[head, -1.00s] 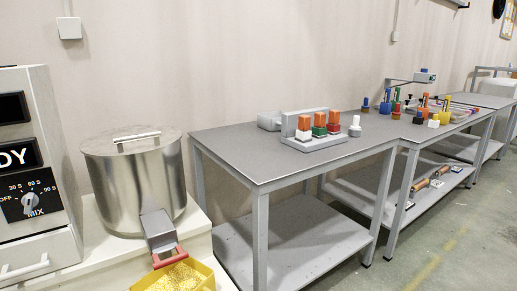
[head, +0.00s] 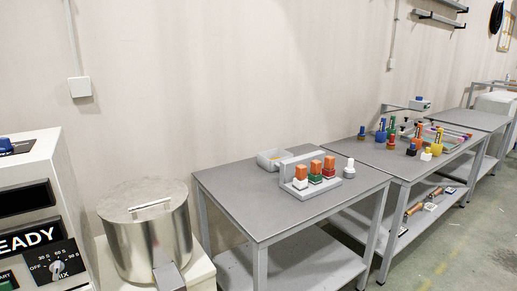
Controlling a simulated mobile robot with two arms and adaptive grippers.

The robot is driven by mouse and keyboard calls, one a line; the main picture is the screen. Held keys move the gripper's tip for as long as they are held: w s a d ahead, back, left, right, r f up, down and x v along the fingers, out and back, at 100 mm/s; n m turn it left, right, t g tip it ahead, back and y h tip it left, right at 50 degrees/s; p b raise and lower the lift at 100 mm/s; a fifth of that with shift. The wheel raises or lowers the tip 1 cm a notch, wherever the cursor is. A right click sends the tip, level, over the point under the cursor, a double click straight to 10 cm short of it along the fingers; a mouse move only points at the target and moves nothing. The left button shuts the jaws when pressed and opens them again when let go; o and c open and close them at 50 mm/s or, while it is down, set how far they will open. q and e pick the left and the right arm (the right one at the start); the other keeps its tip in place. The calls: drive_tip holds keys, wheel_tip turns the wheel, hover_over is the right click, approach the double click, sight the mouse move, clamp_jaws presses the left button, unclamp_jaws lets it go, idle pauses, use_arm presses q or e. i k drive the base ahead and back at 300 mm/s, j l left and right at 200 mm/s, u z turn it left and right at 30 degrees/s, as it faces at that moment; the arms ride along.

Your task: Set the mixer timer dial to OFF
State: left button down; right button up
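The mixer (head: 95,245) is a pale grey cabinet at the left edge, partly cut off. Its timer dial (head: 58,267) is a small light knob on a black panel low on its front, above a "MIX" label. OFF is printed at the dial's left, with 30 S and 60 S above it. The knob looks turned near the upper marks, away from OFF, but it is too small to tell the exact setting. A lit display (head: 32,238) reads READY. Neither of my grippers shows in the head view.
A steel lidded pot (head: 148,238) stands right of the mixer on a pale counter. A grey table (head: 225,195) holds a rack with orange-topped blocks and a grey bin. More tables run along the wall to the right. The floor at the right is clear.

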sight(57, 266)
drive_tip(key=u, duration=1.4)
